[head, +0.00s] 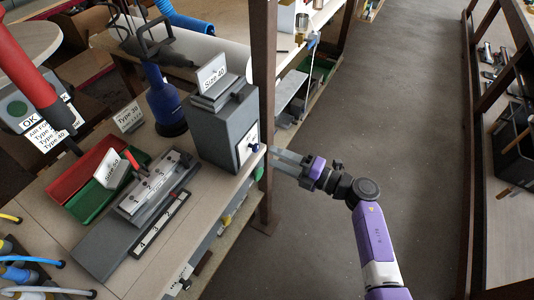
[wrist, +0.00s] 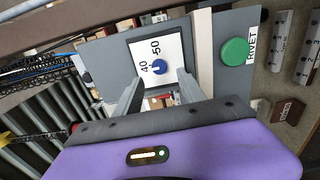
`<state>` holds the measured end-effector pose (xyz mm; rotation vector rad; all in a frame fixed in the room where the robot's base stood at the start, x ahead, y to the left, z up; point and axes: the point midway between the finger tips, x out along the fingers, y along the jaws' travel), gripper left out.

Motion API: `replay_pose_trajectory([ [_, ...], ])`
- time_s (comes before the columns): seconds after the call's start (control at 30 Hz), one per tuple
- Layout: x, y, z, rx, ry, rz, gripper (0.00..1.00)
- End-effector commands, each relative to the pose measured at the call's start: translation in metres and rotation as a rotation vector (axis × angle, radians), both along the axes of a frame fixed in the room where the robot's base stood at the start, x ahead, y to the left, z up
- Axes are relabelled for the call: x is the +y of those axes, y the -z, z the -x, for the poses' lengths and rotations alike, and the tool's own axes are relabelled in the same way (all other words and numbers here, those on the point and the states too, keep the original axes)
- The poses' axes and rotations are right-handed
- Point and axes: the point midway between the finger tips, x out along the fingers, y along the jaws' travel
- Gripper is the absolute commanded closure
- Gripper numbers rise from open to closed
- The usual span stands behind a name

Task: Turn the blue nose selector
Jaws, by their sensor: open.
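The blue nose selector (head: 254,147) is a small round knob on the white plate at the front of the grey box marked "Size 40". In the wrist view the blue knob (wrist: 159,67) sits on a white plate (wrist: 171,47) printed 40 and 50. Which number it points at is too small to tell. My gripper (head: 272,156) is open, just right of the knob in the head view. In the wrist view the fingers of my gripper (wrist: 160,75) lie either side of the knob, apart from each other. Whether they touch it cannot be told.
A green button (wrist: 235,52) beside a RIVET label is right of the plate in the wrist view. A dark post (head: 264,80) stands close by the grey box (head: 215,125). A blue-based tool (head: 165,100) and bins stand left. The aisle floor (head: 400,100) is clear.

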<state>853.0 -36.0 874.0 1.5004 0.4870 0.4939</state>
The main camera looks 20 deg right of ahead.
Motion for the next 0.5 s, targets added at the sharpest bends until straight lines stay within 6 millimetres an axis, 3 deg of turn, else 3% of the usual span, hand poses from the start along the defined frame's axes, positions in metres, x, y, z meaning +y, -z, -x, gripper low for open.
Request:
replay_pose_trajectory([
  [0.2, -0.014, 0.001, 0.019, 0.001, 0.001, 0.001, 0.53],
  [0.5, -0.015, 0.000, 0.022, 0.001, -0.001, 0.001, 0.53],
])
